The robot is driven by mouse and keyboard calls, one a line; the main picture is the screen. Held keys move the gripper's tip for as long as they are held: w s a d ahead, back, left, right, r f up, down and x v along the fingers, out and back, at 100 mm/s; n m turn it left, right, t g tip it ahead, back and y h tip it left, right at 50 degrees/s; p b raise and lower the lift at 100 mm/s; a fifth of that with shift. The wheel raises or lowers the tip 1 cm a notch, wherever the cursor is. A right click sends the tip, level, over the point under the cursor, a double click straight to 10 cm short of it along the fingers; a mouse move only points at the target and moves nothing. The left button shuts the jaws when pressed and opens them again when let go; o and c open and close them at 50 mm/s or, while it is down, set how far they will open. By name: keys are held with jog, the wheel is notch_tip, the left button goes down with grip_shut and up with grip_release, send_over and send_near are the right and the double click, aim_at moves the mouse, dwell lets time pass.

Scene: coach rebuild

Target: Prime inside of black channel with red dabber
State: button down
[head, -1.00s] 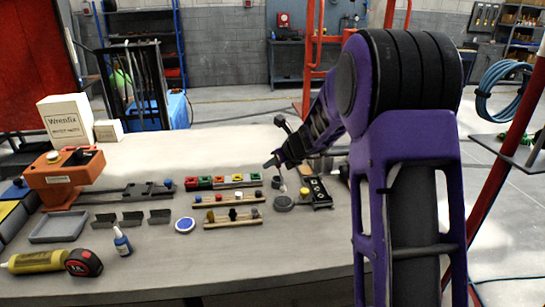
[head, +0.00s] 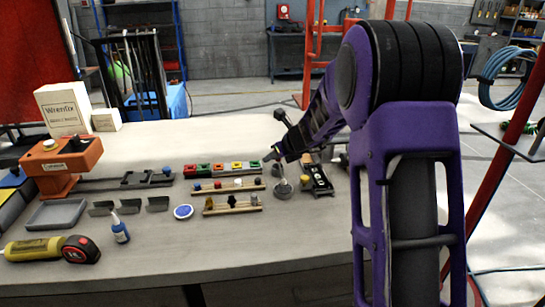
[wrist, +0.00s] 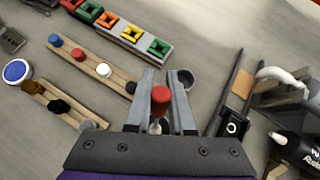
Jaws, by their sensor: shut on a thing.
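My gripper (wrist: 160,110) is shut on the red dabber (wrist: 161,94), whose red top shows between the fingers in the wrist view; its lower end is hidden. In the head view my gripper (head: 272,156) hangs over the bench, above and close to a round grey pot (head: 283,190). The pot also shows beside the right fingertip in the wrist view (wrist: 186,78). A black channel-like piece with a tan strip (wrist: 215,124) lies to the right of my gripper. Several dark bent pieces (head: 157,204) stand at the left; I cannot tell which is the task's channel.
Wooden racks with coloured knobs (head: 246,187) and a row of coloured blocks (head: 205,170) lie left of my gripper. A dark bottle (wrist: 298,148) lies at the right. An orange machine (head: 62,163) stands at the left.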

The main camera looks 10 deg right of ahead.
jog(key=shift+f+b, duration=0.55)
jog(key=shift+f, duration=0.2)
dwell(1.2)
notch_tip(320, 180, up, 7)
jog(key=p, duration=0.4)
dwell(0.6)
jog(key=shift+r, duration=0.1)
jog(key=s+d+m+t+h, duration=0.1)
jog(key=s+d+m+h, duration=0.1)
jog(key=s+m+h, duration=0.2)
jog(key=shift+s+d+m, duration=0.25)
jog(key=shift+s+m, duration=0.45)
jog(key=shift+s, duration=0.2)
